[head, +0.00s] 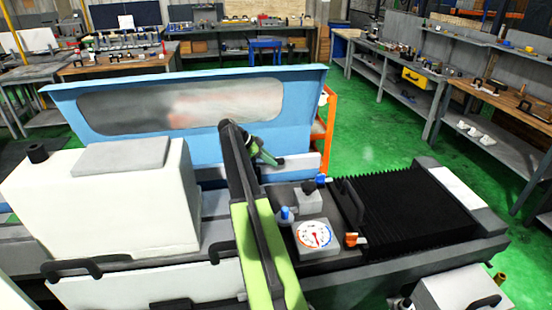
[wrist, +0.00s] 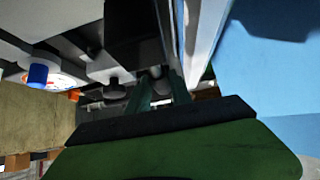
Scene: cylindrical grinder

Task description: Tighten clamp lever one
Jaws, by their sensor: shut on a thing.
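My gripper (head: 268,157) is at the end of my green and black arm, in front of the blue guard in the head view. In the wrist view its dark green fingers (wrist: 157,85) are closed around a small dark lever or knob, taken as the clamp lever (wrist: 157,72). The fingers hide most of it. I cannot read any label that says which lever it is. A second dark knob (wrist: 115,91) stands to the left, clear of the fingers.
The blue guard (head: 200,145) stands close behind my gripper. A dial gauge (head: 314,236), a blue knob (head: 286,214) and an orange knob (head: 351,239) sit on the machine to the right of my arm. Black bellows (head: 410,210) lie farther right.

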